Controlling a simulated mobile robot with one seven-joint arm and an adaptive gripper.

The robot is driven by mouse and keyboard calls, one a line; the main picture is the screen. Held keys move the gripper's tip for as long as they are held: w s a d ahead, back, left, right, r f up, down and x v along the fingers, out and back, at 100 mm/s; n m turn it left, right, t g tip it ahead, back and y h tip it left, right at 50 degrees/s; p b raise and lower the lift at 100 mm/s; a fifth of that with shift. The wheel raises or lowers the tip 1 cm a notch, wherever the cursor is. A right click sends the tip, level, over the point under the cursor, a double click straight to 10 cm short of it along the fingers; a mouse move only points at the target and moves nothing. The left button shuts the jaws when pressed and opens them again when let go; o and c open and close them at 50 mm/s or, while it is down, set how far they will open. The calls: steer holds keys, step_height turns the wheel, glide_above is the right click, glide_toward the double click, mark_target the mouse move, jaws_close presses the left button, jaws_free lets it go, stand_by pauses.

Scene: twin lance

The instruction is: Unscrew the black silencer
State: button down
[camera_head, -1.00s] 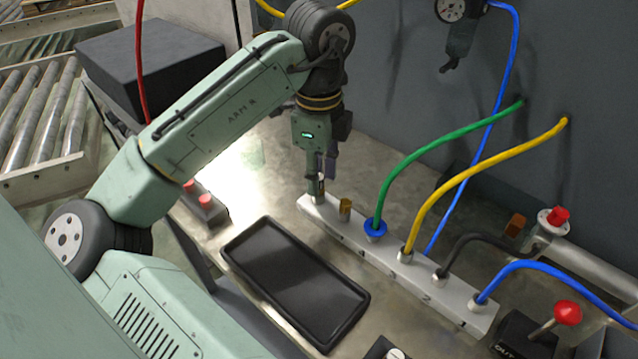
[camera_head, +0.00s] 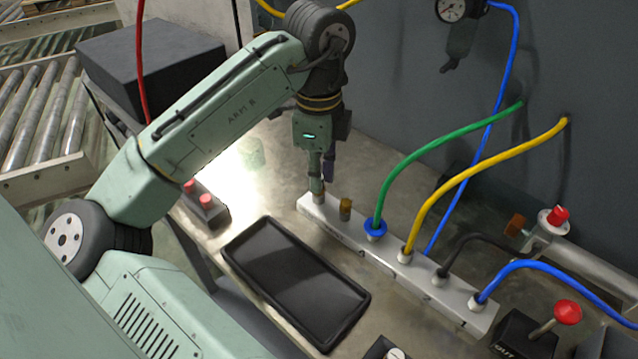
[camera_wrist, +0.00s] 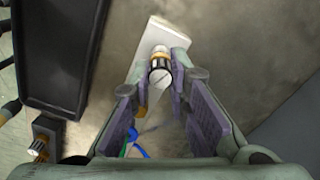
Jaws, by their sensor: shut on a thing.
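The black silencer (camera_wrist: 160,73) is the dark-banded piece with a pale slotted top and a brass-coloured collar. It stands at the end of the pale manifold block (camera_head: 419,290), whose end also shows in the wrist view (camera_wrist: 160,33). My gripper (camera_head: 318,191) points down over that end; in the wrist view its fingers (camera_wrist: 161,68) are closed on either side of the silencer. In the head view the fingers hide the silencer. I cannot tell how far it is turned out of its port. A brass-coloured silencer (camera_head: 345,209) stands beside it on the block.
Green (camera_head: 430,153), yellow (camera_head: 480,170), black and blue hoses rise from the block to the right of my gripper. An empty black tray (camera_head: 296,283) lies in front. A box with red buttons (camera_head: 203,204) stands left; a red-knobbed lever (camera_head: 567,313) stands right.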

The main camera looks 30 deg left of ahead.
steer(key=n, duration=0.6)
steer(key=shift+w+r, duration=0.1)
steer(key=shift+w, duration=0.05)
steer(key=n, duration=1.2)
steer(key=shift+r, duration=0.1)
steer(key=n, duration=0.5)
steer(key=shift+n, duration=0.4)
steer(key=shift+r, duration=0.5)
steer(key=shift+r, duration=1.55)
steer(key=shift+d, duration=0.15)
